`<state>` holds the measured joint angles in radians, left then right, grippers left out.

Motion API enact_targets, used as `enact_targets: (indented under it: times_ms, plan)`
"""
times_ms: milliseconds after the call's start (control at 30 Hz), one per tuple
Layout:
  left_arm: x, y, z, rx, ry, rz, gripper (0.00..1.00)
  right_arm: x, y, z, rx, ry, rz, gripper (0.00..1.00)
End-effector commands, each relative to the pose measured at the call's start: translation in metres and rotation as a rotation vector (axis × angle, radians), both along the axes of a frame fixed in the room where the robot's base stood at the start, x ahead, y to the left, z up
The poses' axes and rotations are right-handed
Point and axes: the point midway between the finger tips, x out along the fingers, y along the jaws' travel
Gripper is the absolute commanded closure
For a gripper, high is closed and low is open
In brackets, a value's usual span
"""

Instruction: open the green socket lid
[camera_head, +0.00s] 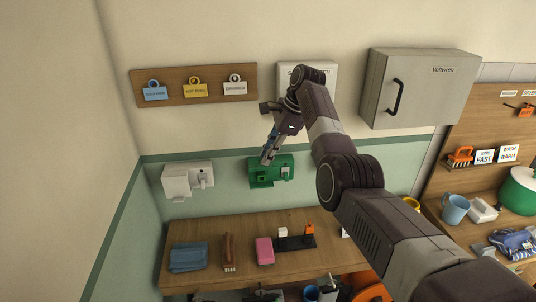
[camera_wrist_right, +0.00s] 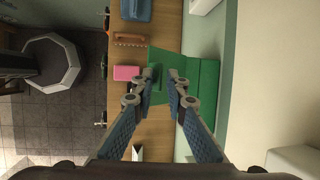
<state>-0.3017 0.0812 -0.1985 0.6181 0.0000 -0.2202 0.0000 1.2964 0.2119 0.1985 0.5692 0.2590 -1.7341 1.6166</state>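The green socket (camera_head: 284,163) is mounted on the wall, just below the green stripe and above the wooden table. In the right wrist view, its green body (camera_wrist_right: 208,88) lies against the wall, and a green part that looks like the lid (camera_wrist_right: 172,58) juts out beyond the fingertips. My right gripper (camera_head: 266,160) is at the socket's upper left in the head view. In the wrist view, its fingers (camera_wrist_right: 161,76) are apart, with green showing between them. I cannot tell whether they touch the lid, or how far it is open. My left gripper is not in view.
A white socket box (camera_head: 186,180) is on the wall to the left. The wooden table (camera_head: 210,228) below holds a blue cloth (camera_head: 189,257), a brown brush (camera_head: 229,250) and a pink block (camera_head: 264,251). A grey cabinet (camera_head: 420,85) hangs at upper right.

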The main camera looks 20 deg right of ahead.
Motion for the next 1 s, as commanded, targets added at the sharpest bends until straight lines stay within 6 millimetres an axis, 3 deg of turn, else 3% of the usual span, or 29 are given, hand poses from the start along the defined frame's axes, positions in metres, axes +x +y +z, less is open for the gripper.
enact_targets:
  times_ms: [100,1000]
  plan:
    - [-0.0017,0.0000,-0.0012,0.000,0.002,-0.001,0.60,0.0008,-0.0010,-0.0066,-0.006,-0.001,-0.003,0.78]
    - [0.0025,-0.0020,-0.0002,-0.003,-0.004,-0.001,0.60,0.0020,-0.0003,-0.0023,-0.001,-0.007,-0.004,0.78]
